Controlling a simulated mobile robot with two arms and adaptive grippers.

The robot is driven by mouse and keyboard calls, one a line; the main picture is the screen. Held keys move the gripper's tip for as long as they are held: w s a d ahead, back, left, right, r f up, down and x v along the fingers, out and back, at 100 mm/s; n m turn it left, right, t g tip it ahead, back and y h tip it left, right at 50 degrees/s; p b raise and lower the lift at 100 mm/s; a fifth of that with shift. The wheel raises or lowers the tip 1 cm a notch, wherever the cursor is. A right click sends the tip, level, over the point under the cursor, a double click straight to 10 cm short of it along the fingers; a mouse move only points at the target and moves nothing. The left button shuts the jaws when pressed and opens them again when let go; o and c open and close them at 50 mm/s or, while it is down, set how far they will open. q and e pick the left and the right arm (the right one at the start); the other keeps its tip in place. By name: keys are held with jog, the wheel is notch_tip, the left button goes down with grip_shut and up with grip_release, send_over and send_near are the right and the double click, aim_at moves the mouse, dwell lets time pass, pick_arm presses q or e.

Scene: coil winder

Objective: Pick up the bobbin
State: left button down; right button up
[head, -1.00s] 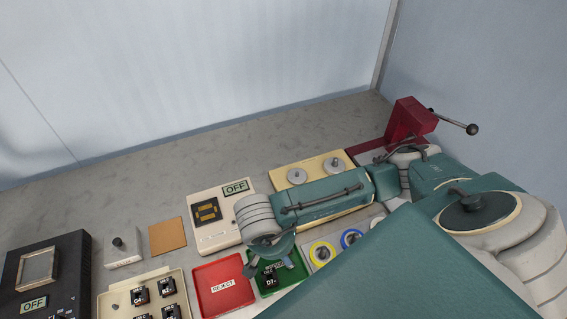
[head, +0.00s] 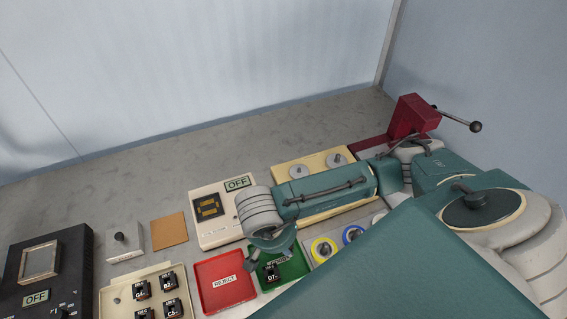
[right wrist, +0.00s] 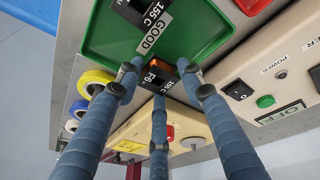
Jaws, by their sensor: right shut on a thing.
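My right gripper (head: 268,256) is over the green tray (head: 298,266) in the head view. The held bobbin is hidden behind the gripper in the head view. Another black bobbin (head: 271,275) lies in the green tray, next to the GOOD label (right wrist: 149,38). I cannot tell the gap between the held bobbin and the tray. My left gripper is not in view.
The red REJECT tray (head: 238,295) is left of the green one. A cream tray (head: 112,299) holds several black bobbins. Yellow (head: 323,248) and blue (head: 352,235) spools stand to the right. A cream tester (head: 205,236) reading OFF is behind. A red hand-cranked winder (head: 411,117) is far right.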

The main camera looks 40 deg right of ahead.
notch_tip(320, 180, up, 19)
jog(key=shift+b, duration=0.45)
